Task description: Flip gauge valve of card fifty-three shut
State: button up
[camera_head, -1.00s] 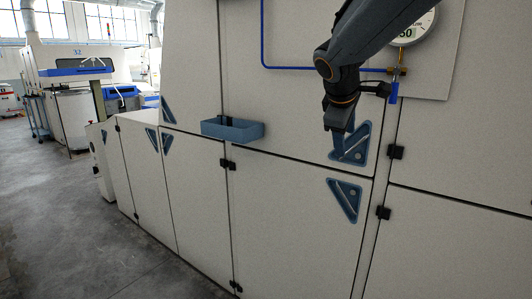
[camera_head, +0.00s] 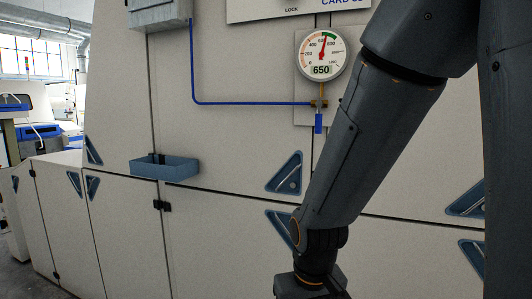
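The gauge valve (camera_head: 318,104) is a small brass fitting below a round white gauge (camera_head: 321,55) that reads 650. Its blue lever (camera_head: 318,123) hangs straight down, in line with the brass stem above it. A thin blue pipe (camera_head: 250,103) comes into the valve from the left. A sign (camera_head: 300,8) at the top reads CARD, with its number partly cut off. My gripper (camera_head: 310,286) is at the bottom edge, well below the lever and apart from it. Its fingertips are out of the picture, so its opening is hidden.
My arm crosses the right half, just right of the valve. A blue-grey bin (camera_head: 164,168) sticks out from the panels at the left. Triangular recessed handles, one here (camera_head: 285,174), and black hinges (camera_head: 162,205) dot the pale panels. A grey box (camera_head: 160,14) hangs upper left.

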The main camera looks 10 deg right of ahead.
aim_at(319, 104)
jog(key=u, duration=0.75)
jog(key=i, duration=0.5)
jog(key=z, duration=0.8)
